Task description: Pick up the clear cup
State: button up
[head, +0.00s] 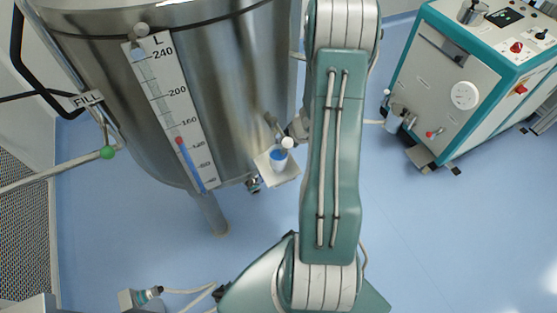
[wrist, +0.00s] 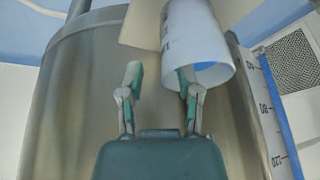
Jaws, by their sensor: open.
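The clear cup (head: 278,157) stands on a small pale shelf (head: 285,176) beside the steel tank in the head view, and blue shows in it. In the wrist view the cup (wrist: 197,32) is at the upper right, tilted in the picture, with its rim toward me and blue inside. My gripper (wrist: 160,78) is open, with nothing visible between its fingers. Its right finger overlaps the cup's rim in the picture; I cannot tell whether they touch. The left finger is clear of the cup. In the head view my arm hides most of the gripper.
The large steel tank (head: 205,95) with a level scale (head: 172,110) fills the left side, close to the cup. A teal and white machine (head: 450,90) stands at the right. Cables and a fitting (head: 140,297) lie at the lower left. Blue floor is open at right.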

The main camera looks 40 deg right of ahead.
aim_at(280, 155)
jog(key=x, duration=0.4)
jog(key=shift+a+f, duration=0.15)
jog(key=shift+f, duration=0.05)
grip_shut()
